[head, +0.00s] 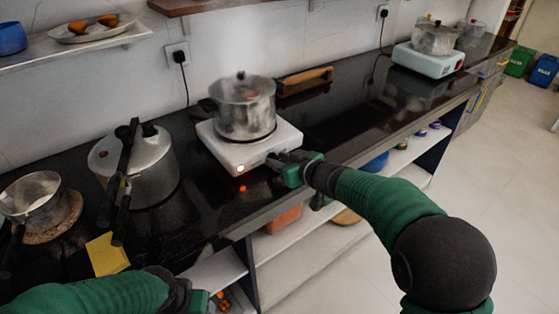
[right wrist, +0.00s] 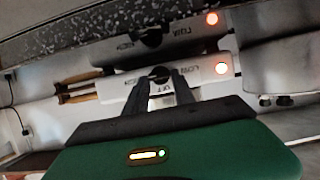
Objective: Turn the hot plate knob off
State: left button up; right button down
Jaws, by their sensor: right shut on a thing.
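The white hot plate (head: 288,140) stands on the black counter with a lidded metal pot (head: 245,105) on it. A lit indicator (head: 241,168) glows on its front, left of my right gripper (head: 274,158). My right gripper (right wrist: 160,80) is shut on the knob, whose angle I cannot read. My left gripper (head: 205,299) is partly in view at the bottom, below the counter edge; its jaws are unclear.
A pressure cooker (head: 148,165) and a saucepan (head: 32,195) stand on the left, near a yellow cloth (head: 106,254). A wooden-handled thing (head: 305,80) lies behind the hot plate. Another white stove (head: 428,60) with a pot is far right. Open shelves (head: 310,252) lie under the counter.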

jog(key=shift+f, duration=0.1)
jog(key=shift+s+a+f+n+t+h+b, duration=0.15)
jog(key=shift+n+t+h+b, duration=0.35)
jog(key=shift+b, duration=0.55)
jog(key=n+b, duration=0.1)
jog(key=b, duration=0.1)
jog(key=n+b, duration=0.1)
jog(key=b, duration=0.2)
jog(key=n+t+h+b, duration=0.1)
jog(key=b, duration=0.2)
jog(key=shift+s+a+f, duration=0.15)
jog(key=shift+a+f, duration=0.05)
jog(key=shift+a, duration=0.05)
jog(key=shift+r+n+b, duration=0.15)
jog(key=shift+n+b, duration=0.25)
jog(key=shift+b, duration=0.15)
jog(key=c, duration=1)
grip_release()
jog(key=shift+r+t, duration=0.1)
jog(key=shift+t, duration=0.2)
jog(key=shift+c, duration=0.2)
